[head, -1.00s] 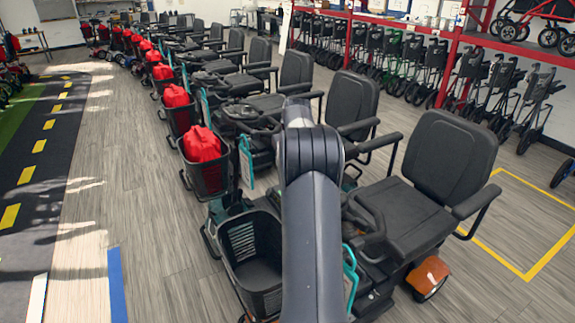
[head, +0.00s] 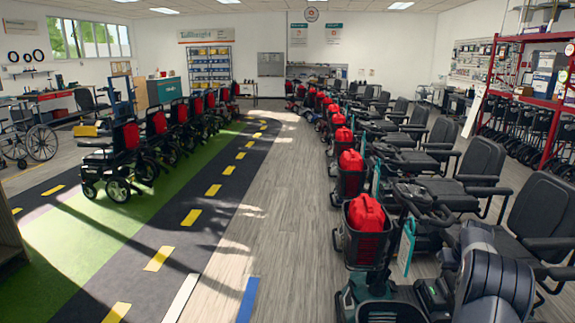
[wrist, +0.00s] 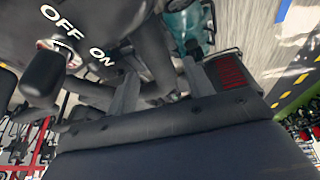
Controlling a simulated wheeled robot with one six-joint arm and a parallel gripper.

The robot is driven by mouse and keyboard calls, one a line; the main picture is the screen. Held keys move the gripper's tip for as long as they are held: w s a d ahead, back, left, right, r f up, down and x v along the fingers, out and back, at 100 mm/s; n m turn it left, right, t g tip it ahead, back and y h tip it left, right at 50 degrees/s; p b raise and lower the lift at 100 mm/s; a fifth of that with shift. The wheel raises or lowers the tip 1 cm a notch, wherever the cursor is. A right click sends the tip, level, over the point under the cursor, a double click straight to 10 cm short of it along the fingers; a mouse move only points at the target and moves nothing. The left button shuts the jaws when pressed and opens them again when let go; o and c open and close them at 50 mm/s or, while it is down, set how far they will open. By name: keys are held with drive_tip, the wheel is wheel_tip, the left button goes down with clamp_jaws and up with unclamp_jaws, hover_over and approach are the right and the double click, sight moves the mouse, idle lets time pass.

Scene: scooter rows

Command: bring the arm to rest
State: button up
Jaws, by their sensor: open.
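My arm (head: 495,285) shows at the lower right of the head view, in front of the nearest scooter. My gripper (wrist: 160,84) shows in the wrist view as two grey fingers standing apart, with nothing seen between them. It is not visible in the head view. Beyond the fingers is a dark scooter surface with a white OFF/ON label (wrist: 75,35) and a black knob or key (wrist: 44,76) at the left. Which mark the knob is set to, I cannot tell. Whether the fingers touch anything is unclear.
A row of scooters runs away at the right, several with red bags (head: 367,213) in their baskets. Wheelchairs (head: 118,165) stand on a green strip at the left. A grey floor aisle (head: 285,200) between them is clear. A red rack (head: 525,90) stands far right.

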drive_tip(key=shift+x, duration=1)
drive_tip(key=shift+w+a, duration=0.1)
drive_tip(key=shift+a, duration=0.35)
drive_tip(key=shift+a, duration=0.1)
